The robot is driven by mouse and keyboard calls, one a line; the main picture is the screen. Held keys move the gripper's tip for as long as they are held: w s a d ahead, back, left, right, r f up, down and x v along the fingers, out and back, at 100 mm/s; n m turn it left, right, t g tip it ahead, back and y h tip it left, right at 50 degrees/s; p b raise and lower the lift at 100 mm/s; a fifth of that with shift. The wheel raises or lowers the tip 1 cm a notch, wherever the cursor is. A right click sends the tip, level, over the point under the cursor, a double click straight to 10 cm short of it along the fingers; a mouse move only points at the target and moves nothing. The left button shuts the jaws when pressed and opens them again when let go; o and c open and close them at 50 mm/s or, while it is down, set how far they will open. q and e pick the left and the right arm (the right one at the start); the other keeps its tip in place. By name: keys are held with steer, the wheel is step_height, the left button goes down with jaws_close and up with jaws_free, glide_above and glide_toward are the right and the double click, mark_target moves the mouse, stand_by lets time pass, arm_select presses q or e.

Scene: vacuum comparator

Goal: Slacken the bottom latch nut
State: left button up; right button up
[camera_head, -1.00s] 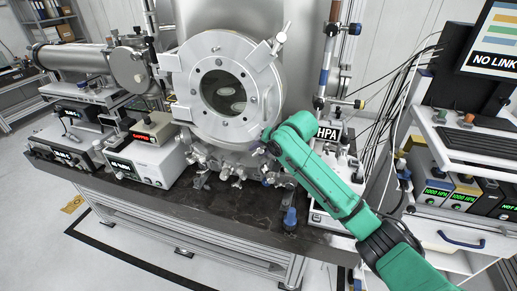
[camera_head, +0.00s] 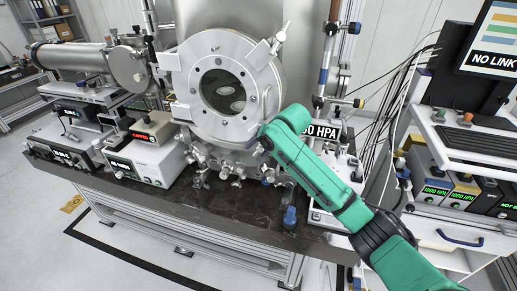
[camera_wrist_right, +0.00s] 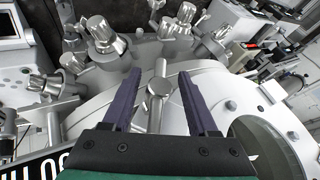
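The round vacuum chamber door (camera_head: 212,112) is closed on the bench, with a dark glass window. In the right wrist view, a metal latch with a round nut (camera_wrist_right: 160,87) and a bar through it sits at the door's rim; this looks like the bottom latch nut. My right gripper (camera_wrist_right: 159,75) is open, with a dark finger on each side of the nut and visible gaps to both. In the head view, my right gripper (camera_head: 266,141) is at the door's lower right rim, where my arm hides the latch. My left gripper is not in view.
Another latch handle (camera_head: 279,41) stands at the door's upper right. Several metal valves and knobs (camera_wrist_right: 105,38) crowd the area beyond my fingertips. A blue-capped fitting (camera_head: 289,217) stands on the dark bench top (camera_head: 215,205) below my arm, and a pressure display (camera_head: 322,132) is behind it.

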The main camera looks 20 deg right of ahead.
steer(key=shift+s+d+r, duration=0.1)
steer(key=shift+s+r, duration=0.1)
steer(key=shift+r, duration=0.05)
steer(key=b+v, duration=0.4)
steer(key=v, duration=0.9)
steer(key=shift+s+r, duration=0.25)
steer(key=shift+r, duration=0.05)
